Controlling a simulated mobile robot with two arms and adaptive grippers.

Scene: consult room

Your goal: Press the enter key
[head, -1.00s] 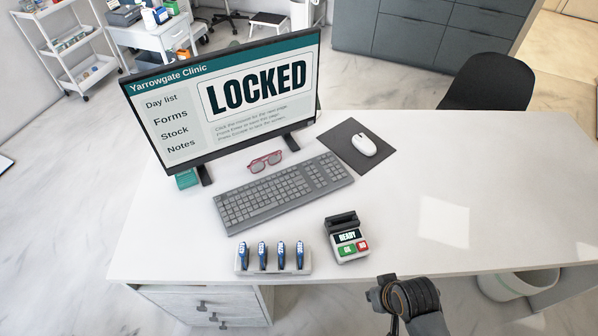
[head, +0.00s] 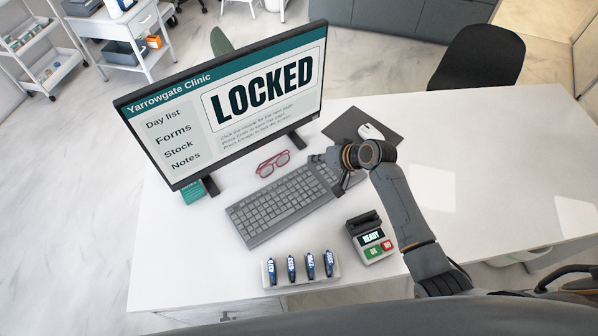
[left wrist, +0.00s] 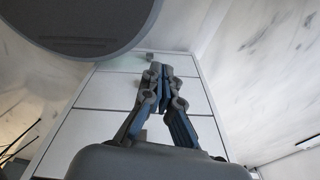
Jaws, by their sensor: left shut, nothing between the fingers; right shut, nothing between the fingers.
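The grey keyboard (head: 275,207) lies on the white desk in front of the monitor. The monitor (head: 222,105) reads LOCKED, with small text below that is hard to read. My right gripper (head: 341,192) is shut and empty, pointing down over the keyboard's right part. I cannot tell whether its tips touch a key. The arm and gripper hide part of the keyboard's right end, and single key labels are too small to read, so I cannot single out the enter key. In the left wrist view my left gripper (left wrist: 160,70) is shut and empty, in front of white drawers.
A white mouse (head: 371,132) on a dark mat (head: 345,124) lies behind my right wrist. Red glasses (head: 272,163) lie between monitor and keyboard. A card terminal (head: 371,239) reading READY and a holder with several blue items (head: 301,278) stand in front. The desk's right side is clear.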

